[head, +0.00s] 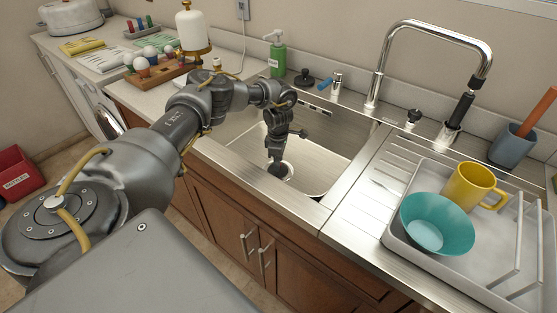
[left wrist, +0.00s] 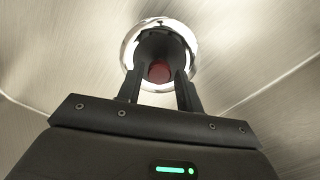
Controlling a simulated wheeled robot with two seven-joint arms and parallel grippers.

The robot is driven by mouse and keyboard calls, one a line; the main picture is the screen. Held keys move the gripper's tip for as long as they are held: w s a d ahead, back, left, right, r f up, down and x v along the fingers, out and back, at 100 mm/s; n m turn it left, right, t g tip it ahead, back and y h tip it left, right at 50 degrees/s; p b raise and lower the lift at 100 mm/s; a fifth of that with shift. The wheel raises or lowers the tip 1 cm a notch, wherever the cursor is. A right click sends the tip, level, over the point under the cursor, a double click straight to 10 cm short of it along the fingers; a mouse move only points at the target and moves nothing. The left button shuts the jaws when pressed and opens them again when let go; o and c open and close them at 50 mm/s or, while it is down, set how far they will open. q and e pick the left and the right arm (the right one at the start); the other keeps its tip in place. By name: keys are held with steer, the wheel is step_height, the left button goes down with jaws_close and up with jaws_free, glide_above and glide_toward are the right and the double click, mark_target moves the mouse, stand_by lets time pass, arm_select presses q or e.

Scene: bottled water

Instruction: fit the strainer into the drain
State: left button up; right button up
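My left gripper (head: 277,170) points down into the steel sink, its fingertips at the drain (head: 289,172). In the left wrist view, the two dark fingers of my left gripper (left wrist: 160,80) stand a little apart, in line with the bright round rim of the drain (left wrist: 129,52). A small red part (left wrist: 160,72) shows between the fingers, with dark shapes around it. It may be the strainer's knob; the strainer's body cannot be made out. Whether the fingers press on the red part cannot be told. My right gripper is out of view.
The sink (head: 325,165) is otherwise clear. A black knobbed disc (head: 305,77) and a green soap bottle (head: 277,56) stand behind it. The tall faucet (head: 379,70) rises at the back. A dish rack (head: 400,236) at right holds a teal bowl (head: 437,225) and a yellow mug (head: 469,187).

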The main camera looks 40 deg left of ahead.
arm_select(q)
steer(key=shift+o, duration=1.3)
steer(key=shift+f, duration=0.1)
step_height(320, 180, up, 10)
steer(key=b, duration=0.1)
steer(key=shift+a+r, duration=0.25)
steer(key=shift+a, duration=0.05)
steer(key=shift+s, duration=0.1)
